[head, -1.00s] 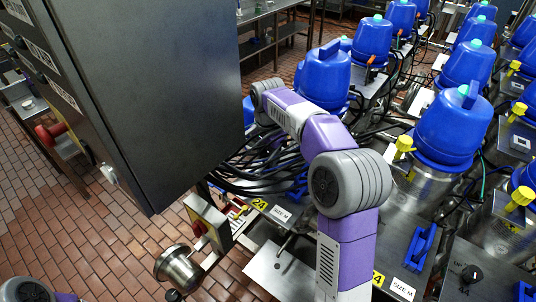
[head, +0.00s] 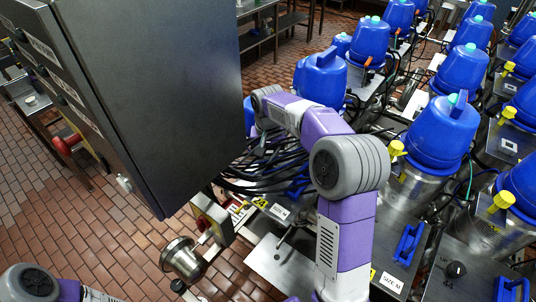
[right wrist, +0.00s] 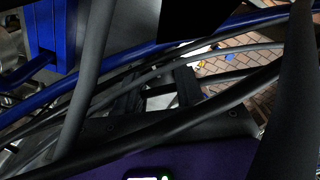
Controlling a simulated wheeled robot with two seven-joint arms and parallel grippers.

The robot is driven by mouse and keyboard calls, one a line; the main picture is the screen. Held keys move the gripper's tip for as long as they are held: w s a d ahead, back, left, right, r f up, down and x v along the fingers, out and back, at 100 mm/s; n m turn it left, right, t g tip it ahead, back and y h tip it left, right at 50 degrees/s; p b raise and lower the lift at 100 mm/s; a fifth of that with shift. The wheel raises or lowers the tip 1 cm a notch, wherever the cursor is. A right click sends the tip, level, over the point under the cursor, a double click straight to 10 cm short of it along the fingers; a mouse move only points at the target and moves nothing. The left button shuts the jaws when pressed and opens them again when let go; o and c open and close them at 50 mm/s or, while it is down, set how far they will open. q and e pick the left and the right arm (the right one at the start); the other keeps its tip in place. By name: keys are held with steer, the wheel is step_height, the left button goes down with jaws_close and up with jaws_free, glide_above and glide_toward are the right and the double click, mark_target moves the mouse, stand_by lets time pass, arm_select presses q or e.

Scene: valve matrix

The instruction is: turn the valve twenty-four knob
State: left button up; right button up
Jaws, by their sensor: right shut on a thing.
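My right arm crosses the middle of the head view and reaches toward the cable bundle beside the grey cabinet. Its gripper is hidden there. In the right wrist view the dark fingers of my right gripper (right wrist: 158,92) show partly behind black and grey cables (right wrist: 200,105). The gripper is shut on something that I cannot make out. A yellow tag (head: 260,202), which read 24 in the earlier frame, sits by the cables. I cannot pick out the valve twenty-four knob. Only part of my left arm shows at the lower left, and its gripper is out of view.
The large grey cabinet (head: 165,90) fills the left. Blue-capped steel valves (head: 440,135) stand in rows at the right. A steel cup-like part (head: 182,260) stands low near the middle. Thick cables crowd the right wrist. Open brick floor (head: 110,230) lies at the left.

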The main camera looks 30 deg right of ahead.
mark_target(268, 159)
steer(key=shift+n, duration=0.3)
steer(key=o, duration=1)
steer(key=shift+o, duration=0.2)
steer(key=shift+r, duration=0.1)
step_height(268, 159, up, 7)
steer(key=shift+r+p, duration=0.2)
steer(key=shift+p, duration=0.3)
